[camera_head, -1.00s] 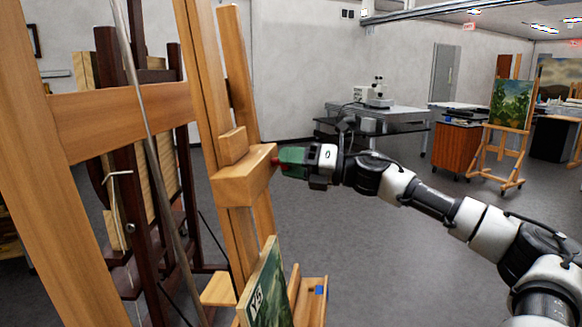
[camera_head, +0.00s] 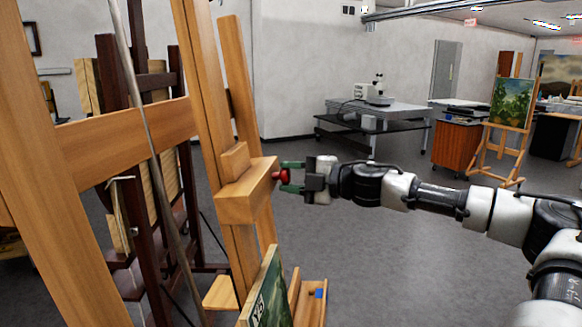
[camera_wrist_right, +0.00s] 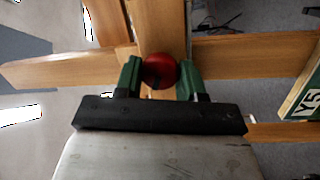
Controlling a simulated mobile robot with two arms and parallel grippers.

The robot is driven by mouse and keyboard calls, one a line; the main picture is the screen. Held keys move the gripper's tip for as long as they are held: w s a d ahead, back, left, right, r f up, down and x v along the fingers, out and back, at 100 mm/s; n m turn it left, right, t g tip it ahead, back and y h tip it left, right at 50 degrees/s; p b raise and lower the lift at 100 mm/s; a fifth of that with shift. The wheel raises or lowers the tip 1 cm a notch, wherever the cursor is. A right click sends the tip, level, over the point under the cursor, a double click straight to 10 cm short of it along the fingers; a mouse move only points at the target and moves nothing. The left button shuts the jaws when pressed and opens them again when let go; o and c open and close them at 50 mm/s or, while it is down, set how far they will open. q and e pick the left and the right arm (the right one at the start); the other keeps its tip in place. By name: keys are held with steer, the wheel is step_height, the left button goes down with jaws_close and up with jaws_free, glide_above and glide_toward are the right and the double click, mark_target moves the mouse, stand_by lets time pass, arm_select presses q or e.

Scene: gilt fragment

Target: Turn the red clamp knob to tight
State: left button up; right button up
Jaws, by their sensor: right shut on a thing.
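The red clamp knob (camera_head: 281,176) sits on the right end face of the easel's wooden clamp block (camera_head: 247,196). In the right wrist view the round red knob (camera_wrist_right: 159,70) lies between two green fingertips. My right gripper (camera_head: 287,177) is at the knob, its fingers shut on the knob from either side. It also shows in the right wrist view (camera_wrist_right: 160,78). The knob's turn position cannot be read. My left gripper is not in view.
A dark green painted panel (camera_head: 265,292) stands below on the easel's ledge. The wooden easel posts (camera_head: 200,90) fill the left side. A dark easel stands behind. A table with a microscope (camera_head: 377,90) is at the back. Open floor lies right of the easel.

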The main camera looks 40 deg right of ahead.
steer(key=m+p, duration=0.2)
steer(key=r+m+h+p, duration=0.1)
steer(key=m+p, duration=0.1)
steer(key=p, duration=0.1)
steer(key=shift+m+g, duration=0.3)
steer(key=shift+m, duration=0.1)
steer(key=shift+f+m+p, duration=0.15)
steer(key=shift+m+p, duration=0.55)
steer(key=shift+m, duration=0.2)
steer(key=m+g, duration=0.1)
steer(key=m, duration=0.1)
steer(key=shift+f+m, duration=0.15)
steer(key=shift+m, duration=0.15)
steer(key=m, duration=0.3)
steer(key=shift+w+m+g, duration=0.1)
steer(key=shift+m+g, duration=0.2)
steer(key=shift+g, duration=0.1)
steer(key=o, duration=0.9)
steer(key=shift+d, duration=0.1)
